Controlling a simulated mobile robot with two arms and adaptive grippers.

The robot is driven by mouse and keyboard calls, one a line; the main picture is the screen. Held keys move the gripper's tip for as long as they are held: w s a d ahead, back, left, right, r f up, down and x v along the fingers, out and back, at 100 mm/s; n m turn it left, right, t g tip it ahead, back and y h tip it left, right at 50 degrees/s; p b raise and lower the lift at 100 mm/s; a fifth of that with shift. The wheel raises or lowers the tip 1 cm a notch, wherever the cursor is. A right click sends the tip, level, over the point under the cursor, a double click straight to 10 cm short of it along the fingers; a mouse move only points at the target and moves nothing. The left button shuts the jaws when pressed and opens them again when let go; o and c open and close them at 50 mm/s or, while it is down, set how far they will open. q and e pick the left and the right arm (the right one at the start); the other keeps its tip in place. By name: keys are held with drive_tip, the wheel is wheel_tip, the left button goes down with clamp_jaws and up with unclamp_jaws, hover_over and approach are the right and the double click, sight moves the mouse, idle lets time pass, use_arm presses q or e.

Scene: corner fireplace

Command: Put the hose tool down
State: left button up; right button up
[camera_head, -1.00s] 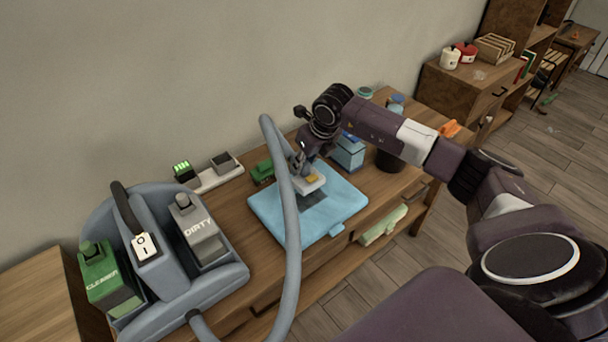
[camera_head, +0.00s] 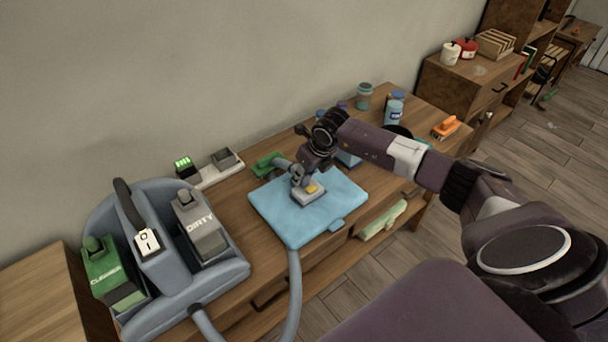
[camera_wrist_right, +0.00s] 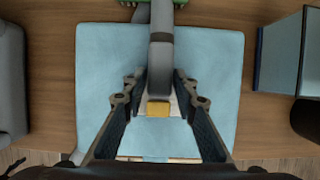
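The hose tool (camera_head: 308,192) has a pale head with a yellow part. It rests on the light blue mat (camera_head: 335,207) on the wooden table. Its grey neck shows in the right wrist view (camera_wrist_right: 160,62), running up between my fingers. My right gripper (camera_head: 299,177) is at the tool; in the wrist view its two fingers (camera_wrist_right: 158,92) stand apart on either side, with gaps to the neck. The grey hose (camera_head: 293,285) shows below the mat's front edge; its route near the mat is partly hidden. My left gripper is not in view.
A blue-grey cleaning machine (camera_head: 165,260) with a green CLEANER tank (camera_head: 112,275) and a grey DIRTY tank (camera_head: 200,230) stands left. A green object (camera_head: 266,165) lies behind the mat. Bottles, a jar (camera_head: 364,97) and an orange brush (camera_head: 446,127) are at the right.

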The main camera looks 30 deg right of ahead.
sight(314, 191)
drive_tip(key=shift+o, duration=1.1)
drive_tip(key=shift+r, duration=0.2)
drive_tip(key=b+v, duration=0.3)
drive_tip(key=v, duration=0.9)
